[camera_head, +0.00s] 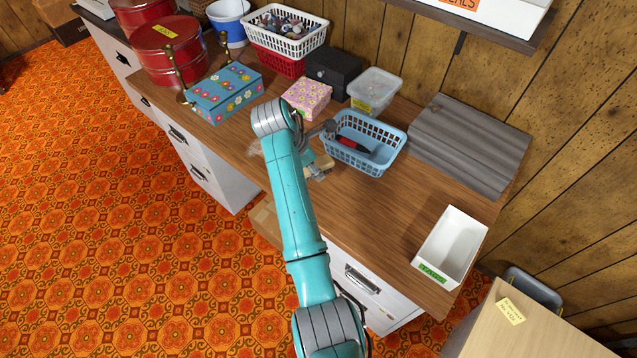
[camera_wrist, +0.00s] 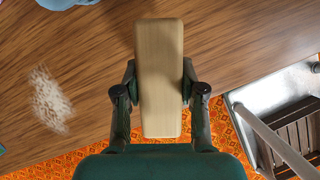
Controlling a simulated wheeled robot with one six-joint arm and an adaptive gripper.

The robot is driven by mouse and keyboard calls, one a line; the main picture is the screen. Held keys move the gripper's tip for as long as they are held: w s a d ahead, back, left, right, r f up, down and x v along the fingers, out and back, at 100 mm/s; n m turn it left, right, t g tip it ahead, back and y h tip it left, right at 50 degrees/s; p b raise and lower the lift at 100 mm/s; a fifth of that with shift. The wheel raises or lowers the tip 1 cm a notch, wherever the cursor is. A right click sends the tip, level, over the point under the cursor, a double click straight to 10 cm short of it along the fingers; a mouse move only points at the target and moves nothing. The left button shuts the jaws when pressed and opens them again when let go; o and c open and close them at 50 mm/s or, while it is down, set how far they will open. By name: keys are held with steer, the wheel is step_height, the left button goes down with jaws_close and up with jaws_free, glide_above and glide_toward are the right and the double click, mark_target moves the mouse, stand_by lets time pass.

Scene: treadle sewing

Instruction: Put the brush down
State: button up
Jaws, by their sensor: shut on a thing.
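My gripper (camera_wrist: 160,82) is shut on a brush (camera_wrist: 160,50), seen in the wrist view as a pale wooden block between the two fingers. Its long side runs up and down that view, and its bristles are hidden beneath. In the head view the brush (camera_head: 321,168) shows partly past my arm, over the front part of the wooden desk top (camera_head: 355,205). I cannot tell whether it touches the desk. A whitish scattered patch (camera_wrist: 50,100) lies on the desk left of the brush in the wrist view.
A blue basket (camera_head: 395,146) holding a red and black item stands close right of my gripper. A pink flowered box (camera_head: 307,97) stands behind. A grey ridged board (camera_head: 470,145) and white tray (camera_head: 450,250) are farther right. Bare desk lies between brush and tray.

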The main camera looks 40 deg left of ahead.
mark_target(317, 186)
steer(key=shift+f, duration=3)
steer(key=shift+f, duration=0.25)
steer(key=o, duration=1.1)
steer(key=shift+f, duration=0.1)
steer(key=v, duration=1.2)
steer(key=shift+a+r, duration=0.1)
steer(key=shift+r, duration=0.25)
